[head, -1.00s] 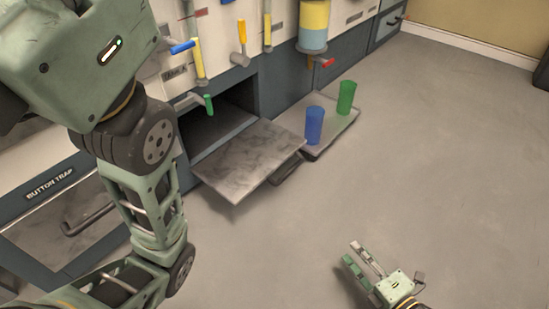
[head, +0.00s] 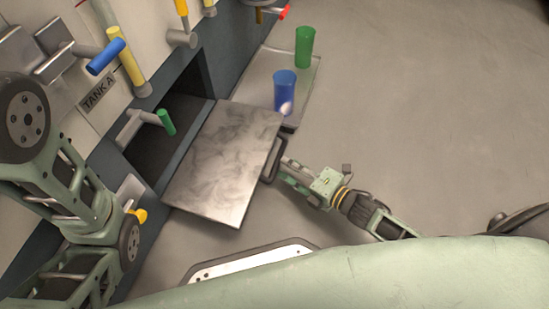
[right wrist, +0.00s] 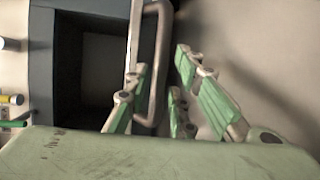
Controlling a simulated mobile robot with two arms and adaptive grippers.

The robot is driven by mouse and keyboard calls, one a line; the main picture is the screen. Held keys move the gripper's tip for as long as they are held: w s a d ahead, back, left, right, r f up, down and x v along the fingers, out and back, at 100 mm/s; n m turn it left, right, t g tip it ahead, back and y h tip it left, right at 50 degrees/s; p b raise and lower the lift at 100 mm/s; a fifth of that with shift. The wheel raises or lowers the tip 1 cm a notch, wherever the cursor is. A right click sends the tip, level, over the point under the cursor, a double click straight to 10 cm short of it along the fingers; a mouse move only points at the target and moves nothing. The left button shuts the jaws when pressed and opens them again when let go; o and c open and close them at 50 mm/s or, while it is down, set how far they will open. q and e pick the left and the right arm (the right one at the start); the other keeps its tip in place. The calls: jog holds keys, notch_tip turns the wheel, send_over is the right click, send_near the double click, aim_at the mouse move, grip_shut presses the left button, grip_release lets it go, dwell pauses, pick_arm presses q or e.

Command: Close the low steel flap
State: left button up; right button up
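The low steel flap (head: 225,158) stands open in the head view, swung out from a dark opening (head: 172,125) in the wall unit. Its dark bar handle (head: 272,160) is on the outer edge. My right gripper (head: 286,172) is right beside that handle, coming from the right. In the right wrist view the handle (right wrist: 163,50) stands between the spread green-padded fingers of the gripper (right wrist: 160,72), which is open. Whether any finger touches the handle is unclear. My left arm shows at the left, but its gripper is not in view.
A blue cup (head: 285,92) and a green cup (head: 304,47) stand on a grey tray (head: 265,72) just beyond the flap. Other coloured levers line the wall. The floor (head: 430,100) to the right is clear.

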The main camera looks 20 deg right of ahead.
aim_at(278, 158)
jog(key=b+x, duration=0.2)
jog(key=x, duration=0.2)
jog(key=shift+w+a+f, duration=0.15)
jog(key=shift+w, duration=0.15)
jog(key=shift+c, duration=0.2)
grip_shut()
